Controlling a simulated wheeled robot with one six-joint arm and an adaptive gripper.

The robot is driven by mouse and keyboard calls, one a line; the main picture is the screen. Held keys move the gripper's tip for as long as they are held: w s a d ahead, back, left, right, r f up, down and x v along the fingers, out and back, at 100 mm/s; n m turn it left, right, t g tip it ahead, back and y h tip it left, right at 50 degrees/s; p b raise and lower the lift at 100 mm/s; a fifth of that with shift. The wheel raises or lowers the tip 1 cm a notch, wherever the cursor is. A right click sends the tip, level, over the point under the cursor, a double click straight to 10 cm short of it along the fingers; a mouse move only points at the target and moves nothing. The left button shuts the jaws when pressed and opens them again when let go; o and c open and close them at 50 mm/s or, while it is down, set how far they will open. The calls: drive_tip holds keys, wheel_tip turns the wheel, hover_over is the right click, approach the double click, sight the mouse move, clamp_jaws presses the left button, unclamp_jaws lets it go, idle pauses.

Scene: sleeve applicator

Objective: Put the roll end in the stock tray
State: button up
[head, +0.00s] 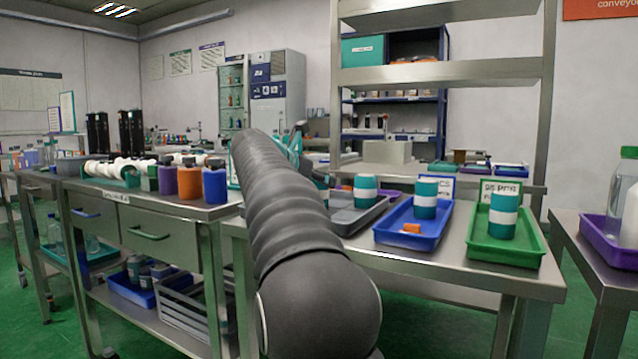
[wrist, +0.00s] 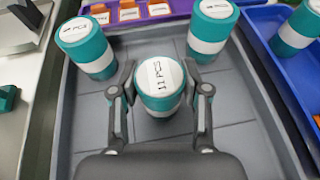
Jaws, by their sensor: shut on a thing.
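My gripper (wrist: 160,98) is shut on a teal roll with a white band (wrist: 158,103), upright, its white top marked with a number and "PCS". It is over or in the grey tray (wrist: 75,120); whether its base touches the floor is unclear. Two similar teal rolls stand in this tray, one at far left (wrist: 88,48) and one at far right (wrist: 213,25). In the head view, my arm hides my gripper and part of the grey tray (head: 350,222), where one roll (head: 365,190) shows. I cannot read which tray is named stock.
A blue tray (head: 395,238) right of the grey one holds a teal roll (head: 425,199) and an orange piece (head: 411,228). A green tray (head: 490,252) holds another roll (head: 503,214). A purple tray (wrist: 130,20) with orange, white-labelled compartments lies beyond the grey tray.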

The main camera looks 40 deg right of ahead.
drive_tip(key=shift+f, duration=0.1)
drive_tip(key=o, duration=1.1)
drive_tip(key=shift+a+r, duration=0.1)
drive_tip(key=shift+r, duration=0.1)
drive_tip(key=p+v, duration=0.1)
drive_tip(key=v, duration=1)
drive_tip(key=shift+s+a+r, duration=0.1)
drive_tip(key=shift+a+r, duration=0.05)
drive_tip(key=shift+a, duration=0.2)
